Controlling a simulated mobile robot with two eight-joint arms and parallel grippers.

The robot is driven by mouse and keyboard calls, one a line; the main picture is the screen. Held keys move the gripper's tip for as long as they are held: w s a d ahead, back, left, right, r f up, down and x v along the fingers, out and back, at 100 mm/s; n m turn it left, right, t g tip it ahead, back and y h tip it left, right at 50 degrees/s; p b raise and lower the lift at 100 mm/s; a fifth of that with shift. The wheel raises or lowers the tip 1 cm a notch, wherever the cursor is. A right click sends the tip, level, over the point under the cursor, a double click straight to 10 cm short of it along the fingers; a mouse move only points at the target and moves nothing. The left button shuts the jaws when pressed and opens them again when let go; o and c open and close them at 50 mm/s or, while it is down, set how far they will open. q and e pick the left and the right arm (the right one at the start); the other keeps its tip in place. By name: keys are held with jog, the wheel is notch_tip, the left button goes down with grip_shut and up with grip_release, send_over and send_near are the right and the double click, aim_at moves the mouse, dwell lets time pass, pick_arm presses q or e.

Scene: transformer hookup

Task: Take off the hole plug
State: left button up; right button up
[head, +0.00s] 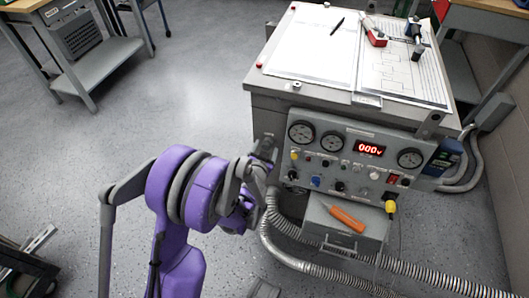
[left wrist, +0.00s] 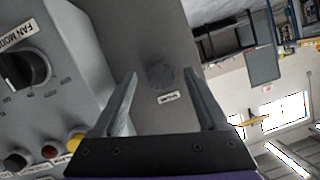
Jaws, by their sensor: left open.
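The hole plug (left wrist: 160,76) is a dark grey round cap on the grey side wall of the transformer cabinet, with a small white label beside it. My left gripper (left wrist: 161,72) is open, and in the left wrist view its two fingers stand on either side of the plug with a gap to each. I cannot tell whether the fingertips reach as deep as the plug. In the head view my left gripper (head: 265,150) is at the left end of the cabinet's control panel (head: 350,155). The plug is hidden there. My right gripper is not in view.
The panel carries gauges, knobs and a red display (head: 369,148). An orange-handled tool (head: 347,217) lies on a grey box (head: 345,233) below. Flexible conduits (head: 300,264) run along the floor. Papers, a pen and red tools lie on the cabinet top.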

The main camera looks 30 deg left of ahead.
pick_arm(q)
grip_shut()
dwell(0.8)
